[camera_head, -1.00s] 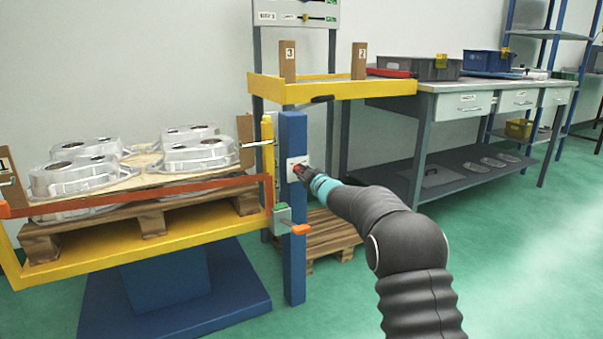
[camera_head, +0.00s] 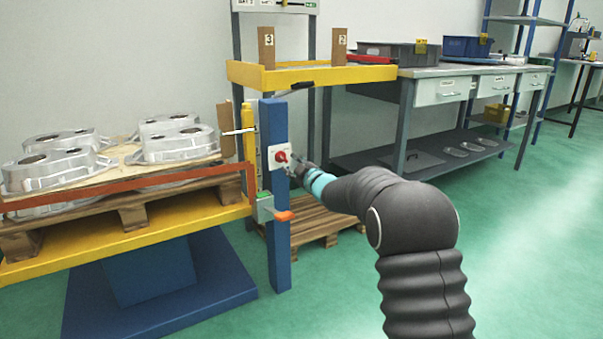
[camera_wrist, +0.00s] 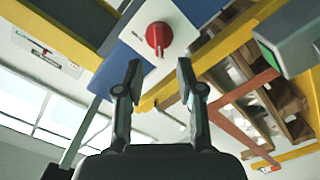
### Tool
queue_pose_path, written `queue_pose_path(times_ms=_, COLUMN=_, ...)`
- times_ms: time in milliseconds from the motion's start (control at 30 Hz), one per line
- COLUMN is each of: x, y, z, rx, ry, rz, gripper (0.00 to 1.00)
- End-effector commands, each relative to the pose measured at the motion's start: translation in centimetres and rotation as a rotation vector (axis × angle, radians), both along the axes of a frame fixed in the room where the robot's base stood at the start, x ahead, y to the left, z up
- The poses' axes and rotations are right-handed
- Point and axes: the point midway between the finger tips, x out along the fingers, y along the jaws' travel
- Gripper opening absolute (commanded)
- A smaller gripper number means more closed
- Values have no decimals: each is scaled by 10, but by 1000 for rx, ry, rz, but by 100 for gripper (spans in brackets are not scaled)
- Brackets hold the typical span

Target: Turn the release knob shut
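The red release knob (camera_head: 282,157) sits on a white plate (camera_head: 273,165) on the blue post (camera_head: 276,230). In the wrist view the knob (camera_wrist: 158,37) shows whole on its white plate, ahead of the fingertips. My gripper (camera_wrist: 158,72) is open, its two dark fingers apart with nothing between them. It is apart from the knob. In the head view my gripper (camera_head: 297,168) is small, just right of the knob, and its fingers are hard to make out there.
An orange lever on a grey-green box (camera_head: 266,208) is on the post below the knob. A yellow-framed lift (camera_head: 120,232) with a pallet of castings (camera_head: 177,145) stands left. A yellow shelf (camera_head: 310,77) and a workbench (camera_head: 440,72) are behind. Green floor at right is clear.

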Motion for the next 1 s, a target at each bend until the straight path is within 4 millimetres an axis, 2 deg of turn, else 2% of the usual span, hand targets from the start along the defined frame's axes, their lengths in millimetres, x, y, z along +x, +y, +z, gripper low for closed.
queue_pose_path(times_ms=200, x=-31, y=-21, z=1, rx=0, ry=0, rz=-1, gripper=38)
queue_pose_path(times_ms=400, x=-47, y=-31, z=0, rx=-1, ry=-1, rz=0, gripper=38)
queue_pose_path(times_ms=867, x=-50, y=-34, z=-1, rx=3, ry=7, rz=-3, gripper=38)
queue_pose_path(times_ms=1000, x=-44, y=-45, z=-18, rx=-12, ry=85, rz=-61, gripper=38)
